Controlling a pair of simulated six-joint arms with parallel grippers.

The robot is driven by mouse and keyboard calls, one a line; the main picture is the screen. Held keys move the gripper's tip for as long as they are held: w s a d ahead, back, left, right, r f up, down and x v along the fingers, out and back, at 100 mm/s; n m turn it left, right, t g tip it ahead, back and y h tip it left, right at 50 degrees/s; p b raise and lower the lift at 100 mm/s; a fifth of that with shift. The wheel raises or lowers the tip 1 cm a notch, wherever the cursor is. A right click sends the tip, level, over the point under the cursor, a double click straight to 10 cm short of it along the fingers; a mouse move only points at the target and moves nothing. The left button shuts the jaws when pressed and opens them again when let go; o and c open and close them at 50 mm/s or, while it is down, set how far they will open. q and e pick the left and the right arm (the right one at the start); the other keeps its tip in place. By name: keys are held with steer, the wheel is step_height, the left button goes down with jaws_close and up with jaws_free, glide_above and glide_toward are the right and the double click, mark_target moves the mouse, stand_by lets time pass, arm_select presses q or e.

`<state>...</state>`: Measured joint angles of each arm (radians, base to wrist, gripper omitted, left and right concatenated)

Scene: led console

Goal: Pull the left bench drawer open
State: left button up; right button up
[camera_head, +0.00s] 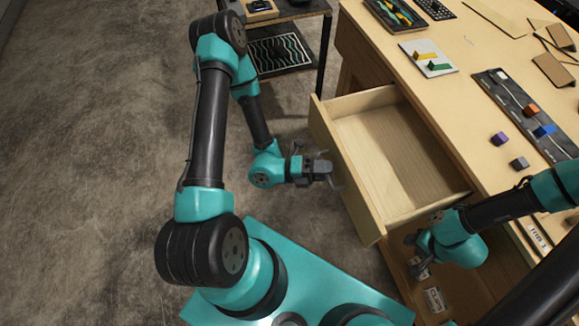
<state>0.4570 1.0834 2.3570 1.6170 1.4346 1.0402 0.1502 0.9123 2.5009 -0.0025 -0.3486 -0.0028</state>
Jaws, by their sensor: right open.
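The left bench drawer (395,150) is pulled out from the wooden bench, with its pale, empty inside showing. Its front panel (328,133) faces left. My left gripper (329,172) is just outside the front panel, near its middle. Its fingertips are small and blurred, so I cannot tell whether they touch the drawer or hold a handle. My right gripper (415,258) is open, low beside the bench front, past the drawer's near end. My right wrist partly hides it.
The bench top (450,95) carries a dark strip (525,110) with colored blocks, a white card (428,58) with yellow and green pieces, and brown panels (553,69). A dark side table (285,12) stands at the back.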

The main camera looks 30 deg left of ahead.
arm_select(q)
steer(key=v, duration=1.7)
steer(key=shift+a, duration=0.2)
steer(key=shift+s, duration=0.15)
steer(key=s+d+f+m+g+y, duration=0.2)
steer(key=s+f+m+g+y, duration=0.4)
steer(key=m, duration=0.5)
steer(key=s+d+f+m+g+y, duration=0.1)
steer(key=f+m+g+y, duration=0.15)
steer(key=m+g, duration=0.7)
steer(key=w+d+f+m+t+y, duration=0.1)
steer(key=w+f+m+t+y, duration=0.2)
steer(key=w+m, duration=1)
steer(key=m+t+y, duration=0.2)
steer(key=m+t, duration=0.2)
steer(key=m, duration=0.1)
steer(key=shift+w+d+y, duration=0.35)
